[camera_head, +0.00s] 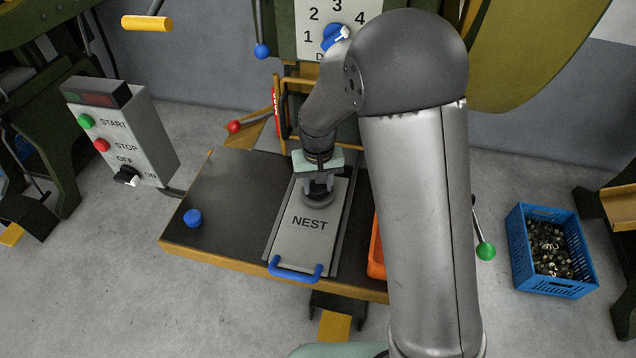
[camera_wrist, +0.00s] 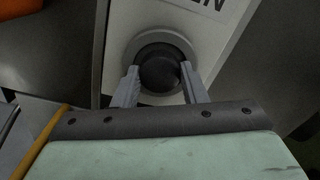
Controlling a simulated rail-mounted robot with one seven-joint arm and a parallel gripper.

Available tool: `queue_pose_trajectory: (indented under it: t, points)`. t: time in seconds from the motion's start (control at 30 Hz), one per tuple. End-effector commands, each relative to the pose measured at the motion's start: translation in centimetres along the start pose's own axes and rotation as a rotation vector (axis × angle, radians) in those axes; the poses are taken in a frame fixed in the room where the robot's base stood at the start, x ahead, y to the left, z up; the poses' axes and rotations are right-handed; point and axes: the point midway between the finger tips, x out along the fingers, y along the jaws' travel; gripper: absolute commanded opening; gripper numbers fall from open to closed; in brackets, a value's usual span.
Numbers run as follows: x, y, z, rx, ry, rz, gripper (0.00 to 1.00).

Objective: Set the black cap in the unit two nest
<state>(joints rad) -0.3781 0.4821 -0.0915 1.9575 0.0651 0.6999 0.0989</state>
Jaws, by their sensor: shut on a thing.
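The nest plate (camera_head: 309,222) is a light grey slide lettered NEST with a blue handle, lying on the dark table. The black cap (camera_wrist: 160,68) is between my gripper's fingers, over the round nest ring (camera_wrist: 132,50) in the wrist view. My gripper (camera_head: 319,190) is above the far part of the plate and shut on the cap. The wrist view shows both gripper fingertips (camera_wrist: 159,75) at the cap's sides. I cannot tell whether the cap touches the bottom of the nest.
A blue cap (camera_head: 193,218) sits on the table's left side. An orange bin (camera_head: 376,255) is at the right, partly behind my arm. A control box (camera_head: 125,135) stands left, a blue crate (camera_head: 552,250) right, and a dial panel (camera_head: 335,30) behind.

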Motion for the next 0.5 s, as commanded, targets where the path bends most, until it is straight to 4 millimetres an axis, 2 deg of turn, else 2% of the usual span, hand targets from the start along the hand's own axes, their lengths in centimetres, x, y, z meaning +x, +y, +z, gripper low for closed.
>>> queue_pose_trajectory:
  t: [0.03, 0.1, 0.13, 0.2, 0.5]
  points:
    - [0.61, 0.01, 0.18, 0.0, -0.006, 0.001, 0.17]
    - [0.6, 0.01, 0.22, 0.0, -0.007, 0.001, 0.17]
    - [0.64, 0.0, 0.24, 0.0, -0.008, 0.001, 0.41]
    - [0.72, 0.0, 0.3, 0.0, -0.01, 0.001, 0.57]
    - [0.62, -0.01, 0.48, 0.0, -0.015, 0.002, 0.58]
